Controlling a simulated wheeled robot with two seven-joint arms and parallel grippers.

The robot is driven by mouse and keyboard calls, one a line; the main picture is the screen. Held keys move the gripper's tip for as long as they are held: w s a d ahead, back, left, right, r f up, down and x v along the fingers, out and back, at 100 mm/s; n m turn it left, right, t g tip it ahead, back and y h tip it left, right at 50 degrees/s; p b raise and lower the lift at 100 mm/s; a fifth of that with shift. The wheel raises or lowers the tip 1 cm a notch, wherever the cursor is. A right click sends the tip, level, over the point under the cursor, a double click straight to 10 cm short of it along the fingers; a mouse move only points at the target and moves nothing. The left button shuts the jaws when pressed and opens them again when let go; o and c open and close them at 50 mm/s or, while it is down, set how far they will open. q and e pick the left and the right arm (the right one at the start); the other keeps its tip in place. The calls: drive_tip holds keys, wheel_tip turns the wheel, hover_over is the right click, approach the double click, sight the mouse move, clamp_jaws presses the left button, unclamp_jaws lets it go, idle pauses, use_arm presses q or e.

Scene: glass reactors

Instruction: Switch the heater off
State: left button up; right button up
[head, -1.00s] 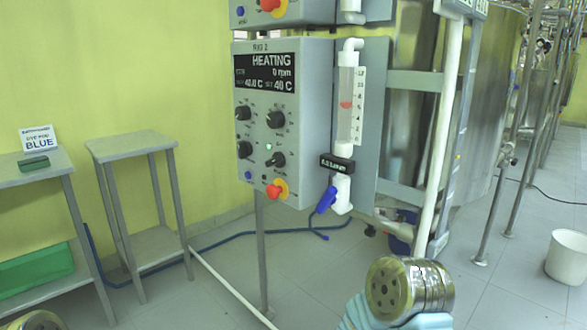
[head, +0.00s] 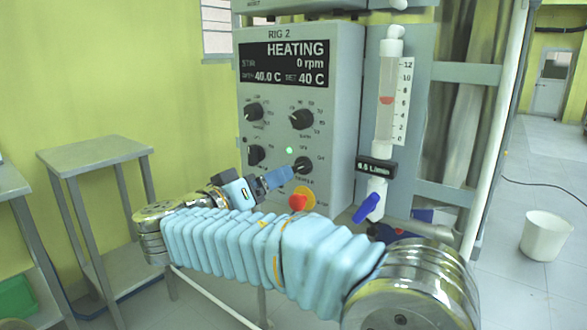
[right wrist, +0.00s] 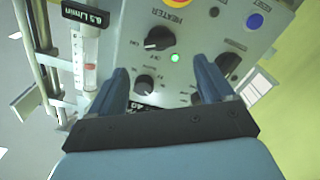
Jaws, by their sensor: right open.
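The grey RIG 2 control box (head: 345,110) has a display reading HEATING, 0 rpm and 40 C. Its black heater knob (head: 302,165) is at the lower right of the panel, below a lit green lamp (head: 289,150). In the right wrist view the heater knob (right wrist: 157,38) shows beside the word HEATER, with the lamp (right wrist: 175,58) close by. My right gripper (head: 279,178) is just left of the knob and in front of the panel. In the right wrist view my right gripper (right wrist: 162,72) is open and empty, its blue fingers apart. My left gripper is out of view.
A red button on yellow (head: 299,202) sits just below the heater knob. More black knobs (head: 302,119) are above. A flow tube (head: 387,100) with a blue valve (head: 367,208) stands right of the box. A grey table (head: 95,150) is at the left.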

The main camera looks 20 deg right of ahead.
sight(295, 168)
drive_tip(key=p+x, duration=0.1)
drive_tip(key=x, duration=0.8)
drive_tip(key=shift+c, duration=0.3)
drive_tip(key=c, duration=1)
